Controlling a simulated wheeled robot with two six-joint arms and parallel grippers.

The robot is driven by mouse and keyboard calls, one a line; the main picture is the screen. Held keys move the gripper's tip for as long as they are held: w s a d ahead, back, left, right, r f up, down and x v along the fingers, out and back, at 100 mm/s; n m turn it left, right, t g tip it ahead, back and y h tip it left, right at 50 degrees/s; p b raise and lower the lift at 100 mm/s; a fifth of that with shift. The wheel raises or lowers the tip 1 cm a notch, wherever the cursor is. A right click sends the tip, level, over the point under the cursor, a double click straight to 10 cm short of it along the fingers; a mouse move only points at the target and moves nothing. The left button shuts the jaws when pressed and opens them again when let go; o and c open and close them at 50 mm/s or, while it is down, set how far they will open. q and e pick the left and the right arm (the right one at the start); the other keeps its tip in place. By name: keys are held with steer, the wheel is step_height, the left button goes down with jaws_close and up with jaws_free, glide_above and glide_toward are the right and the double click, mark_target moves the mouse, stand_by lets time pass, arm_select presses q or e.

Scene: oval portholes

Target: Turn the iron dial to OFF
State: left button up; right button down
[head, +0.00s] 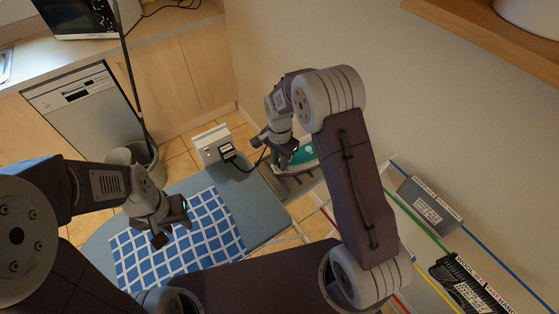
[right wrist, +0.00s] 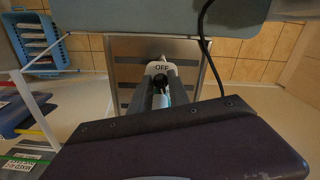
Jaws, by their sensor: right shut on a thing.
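The teal and white iron (head: 308,151) sits on the metal rest at the end of the ironing board, partly hidden by my right gripper (head: 274,151). In the right wrist view the OFF mark (right wrist: 161,68) shows just beyond my fingertips. The dark iron dial (right wrist: 159,82) is between the fingers of my right gripper (right wrist: 162,88), which is shut on it. Where the dial's pointer stands cannot be made out. My left gripper (head: 174,222) is open and empty above the blue checked cloth.
A dark cord (right wrist: 203,35) runs beside the iron. A bucket (head: 148,158) stands behind; racks with labelled boxes (head: 430,203) are at right.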

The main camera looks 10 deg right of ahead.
steer(key=c, duration=1.3)
jaws_free()
step_height(320, 180, up, 9)
steer(key=shift+r+b, duration=0.1)
steer(key=shift+b, duration=0.2)
steer(key=shift+c, duration=0.2)
